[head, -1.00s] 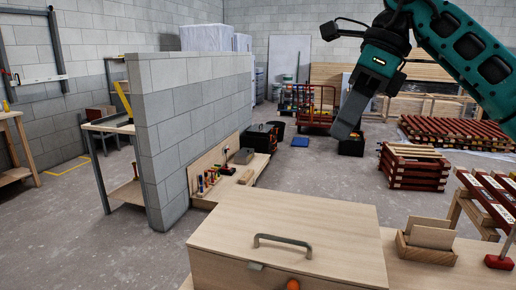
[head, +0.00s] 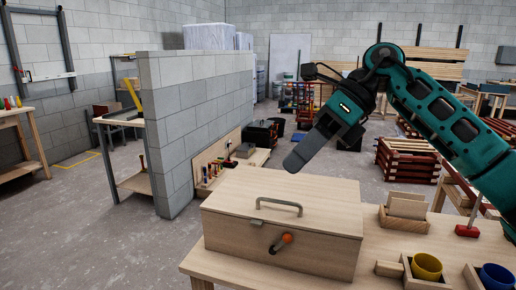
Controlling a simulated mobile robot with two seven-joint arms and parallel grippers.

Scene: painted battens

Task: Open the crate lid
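The wooden crate (head: 225,233) stands on the workbench in the lower middle of the head view. Its lid (head: 325,198) lies flat and closed, with a grey metal bar handle (head: 279,203) on top. On the front face are a small metal plate and a latch lever with an orange knob (head: 287,239). My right gripper (head: 292,163) hangs in the air above and behind the crate's lid, pointing down-left, apart from the handle. Its fingers overlap from this side, so the gap between them is hidden. My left gripper is out of view.
On the bench (head: 400,250), right of the crate, stand a wooden holder with boards (head: 405,208), a yellow cup (head: 426,266), a blue cup (head: 494,277) and a small wooden block (head: 389,269). A grey block wall (head: 195,120) rises behind left. Red batten stacks (head: 405,160) stand behind right.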

